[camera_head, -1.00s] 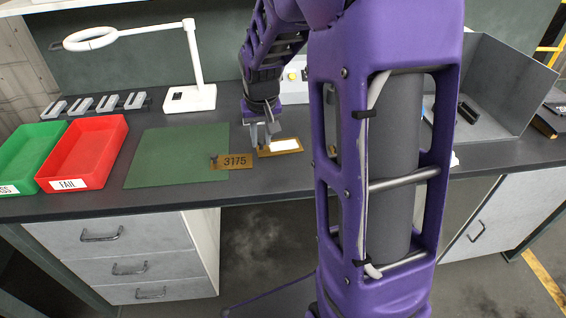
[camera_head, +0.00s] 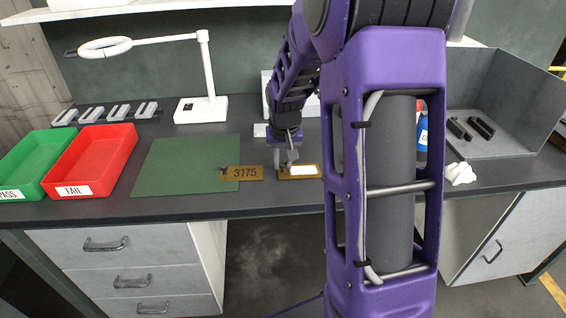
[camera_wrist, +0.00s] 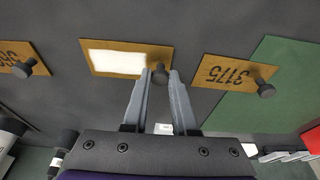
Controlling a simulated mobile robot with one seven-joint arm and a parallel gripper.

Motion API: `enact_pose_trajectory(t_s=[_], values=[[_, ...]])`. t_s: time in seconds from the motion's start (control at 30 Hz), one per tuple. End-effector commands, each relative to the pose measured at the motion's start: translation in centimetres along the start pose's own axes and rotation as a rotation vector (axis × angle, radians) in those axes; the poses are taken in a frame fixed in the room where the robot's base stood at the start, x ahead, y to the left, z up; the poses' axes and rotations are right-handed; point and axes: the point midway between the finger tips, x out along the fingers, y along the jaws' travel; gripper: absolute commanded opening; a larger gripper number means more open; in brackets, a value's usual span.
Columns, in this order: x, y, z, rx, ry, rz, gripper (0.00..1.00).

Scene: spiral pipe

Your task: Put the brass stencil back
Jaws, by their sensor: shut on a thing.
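My gripper (camera_head: 288,160) is shut on the dark knob (camera_wrist: 160,75) of a brass plate with a white panel (camera_head: 300,171). In the wrist view the plate (camera_wrist: 105,46) extends left from the fingertips, low over or on the dark bench; I cannot tell if it touches. A brass stencil marked 3175 (camera_head: 249,173) lies beside it, overlapping the green mat's edge; it also shows in the wrist view (camera_wrist: 229,74). Another numbered brass stencil (camera_wrist: 18,57) with a knob shows at the wrist view's left edge, hidden in the head view by my arm.
A green mat (camera_head: 180,165), a red FAIL tray (camera_head: 95,160) and a green PASS tray (camera_head: 35,165) are at left. A white lamp (camera_head: 202,110) stands behind. A grey open bin (camera_head: 500,130) is at right. The bench's front edge is close to the plates.

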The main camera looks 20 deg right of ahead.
Motion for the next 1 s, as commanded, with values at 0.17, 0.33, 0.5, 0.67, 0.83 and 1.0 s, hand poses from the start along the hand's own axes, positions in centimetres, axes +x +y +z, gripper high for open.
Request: enact_pose_trajectory(t_s=[0.17,0.33,0.5,0.67,0.83,1.0], values=[[0.0,0.0,0.0,0.0,-0.001,0.0,0.33],[0.0,0.0,0.0,0.0,-0.001,0.0,0.56],[0.0,0.0,0.0,0.0,-0.001,0.0,0.56],[-0.6,0.0,-0.1,0.0,0.001,0.0,0.56],[-3.4,0.0,-0.2,0.0,0.005,0.0,0.56],[-7.2,0.0,-0.2,0.001,0.005,0.0,0.56]])
